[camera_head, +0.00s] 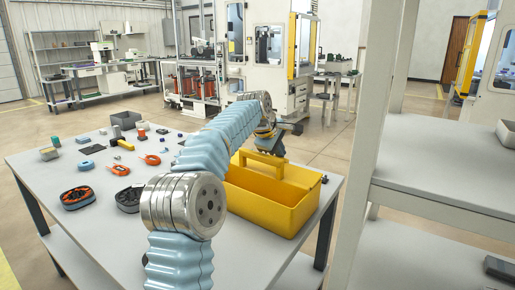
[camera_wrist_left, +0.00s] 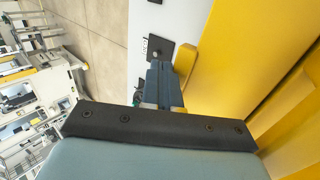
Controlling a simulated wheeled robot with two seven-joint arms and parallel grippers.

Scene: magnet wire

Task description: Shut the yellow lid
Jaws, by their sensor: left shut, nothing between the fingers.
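A yellow box (camera_head: 265,207) stands on the right part of the table, its near section open at the top and looking empty. A yellow raised bar or handle (camera_head: 262,160) crosses it behind that section. I cannot clearly make out which part is the lid, as my left arm covers some of the far side. My left gripper (camera_wrist_left: 163,75) is shut and empty. In the left wrist view it is beside a yellow rounded tab and close to a large yellow surface (camera_wrist_left: 240,60); I cannot tell whether it touches. My right gripper is out of view.
The table (camera_head: 100,222) holds orange-and-black tools (camera_head: 76,197), a grey bin (camera_head: 125,120) and several small parts at the left, away from the box. A grey shelf unit (camera_head: 440,215) stands close at the right. My left arm spans the table's middle.

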